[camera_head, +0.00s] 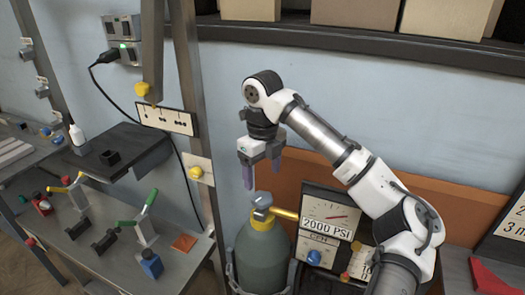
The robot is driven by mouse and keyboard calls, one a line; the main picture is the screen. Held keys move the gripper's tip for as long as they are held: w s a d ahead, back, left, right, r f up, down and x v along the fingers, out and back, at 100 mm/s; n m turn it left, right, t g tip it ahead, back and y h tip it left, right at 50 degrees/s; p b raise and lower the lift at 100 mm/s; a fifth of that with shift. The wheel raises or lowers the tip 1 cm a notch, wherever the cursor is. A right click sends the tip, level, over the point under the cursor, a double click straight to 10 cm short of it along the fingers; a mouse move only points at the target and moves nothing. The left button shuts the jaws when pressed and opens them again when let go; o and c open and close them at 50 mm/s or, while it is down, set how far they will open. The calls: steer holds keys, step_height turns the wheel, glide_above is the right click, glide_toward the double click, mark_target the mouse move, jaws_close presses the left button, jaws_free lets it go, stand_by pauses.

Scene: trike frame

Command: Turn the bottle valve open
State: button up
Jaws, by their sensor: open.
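The green gas bottle (262,258) stands upright in a dark holder at the bottom centre. Its valve on top has a grey-blue knob (262,200) above a yellow collar (263,224), with a yellow pipe (285,214) running right to the gauge panel. My gripper (262,181) points down above the valve. Its two fingers are apart with nothing between them. The fingertips look a little above the knob; whether they touch it cannot be told from this view.
The gauge panel (312,207) reads "2000 PSI" and stands close right of the bottle, partly behind my arm. A metal post (188,90) rises left of the bottle. A workbench (115,262) with green-handled and yellow-handled clamps is at left. Cardboard boxes (356,12) sit on a shelf above.

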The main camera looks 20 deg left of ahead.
step_height(320, 180, up, 7)
stand_by(0.3)
steer(key=shift+f, duration=0.15)
